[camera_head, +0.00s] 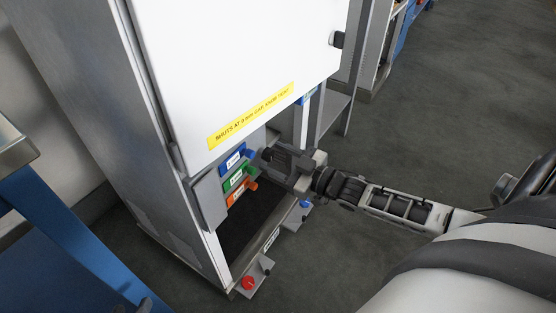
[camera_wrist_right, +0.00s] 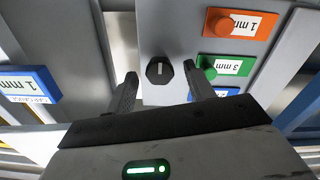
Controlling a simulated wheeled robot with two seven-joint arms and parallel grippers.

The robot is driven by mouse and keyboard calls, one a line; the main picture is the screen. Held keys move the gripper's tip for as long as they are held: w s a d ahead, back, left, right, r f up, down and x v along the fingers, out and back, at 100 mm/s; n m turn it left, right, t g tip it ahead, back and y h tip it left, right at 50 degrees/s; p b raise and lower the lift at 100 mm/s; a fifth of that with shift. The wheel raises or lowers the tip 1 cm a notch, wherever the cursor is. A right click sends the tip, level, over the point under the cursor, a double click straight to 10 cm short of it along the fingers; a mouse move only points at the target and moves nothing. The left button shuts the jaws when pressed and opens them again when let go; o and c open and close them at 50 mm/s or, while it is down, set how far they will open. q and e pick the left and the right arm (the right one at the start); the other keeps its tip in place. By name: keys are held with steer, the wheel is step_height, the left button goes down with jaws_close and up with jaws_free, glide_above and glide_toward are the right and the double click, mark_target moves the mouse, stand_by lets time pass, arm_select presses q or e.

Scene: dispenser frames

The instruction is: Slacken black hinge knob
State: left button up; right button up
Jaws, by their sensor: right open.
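The black hinge knob (camera_wrist_right: 160,70) shows in the right wrist view as a round dark knob with a pale line across its face, on a grey panel. My right gripper (camera_wrist_right: 162,82) is open, with one finger on each side of the knob in the picture. A gap shows between the knob and each finger. In the head view my right gripper (camera_head: 272,156) is at the cabinet's lower opening, beside the coloured tags, and it hides most of the knob. My left gripper cannot be made out.
Blue (camera_head: 232,158), green (camera_head: 236,179) and orange (camera_head: 238,194) labelled tags sit on the grey panel beside my right gripper. The white door (camera_head: 240,60) with a yellow label (camera_head: 250,117) is above. A red knob (camera_head: 248,283) is low at the front. Open floor lies right.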

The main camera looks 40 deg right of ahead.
steer(key=c, duration=1)
steer(key=shift+o, duration=0.2)
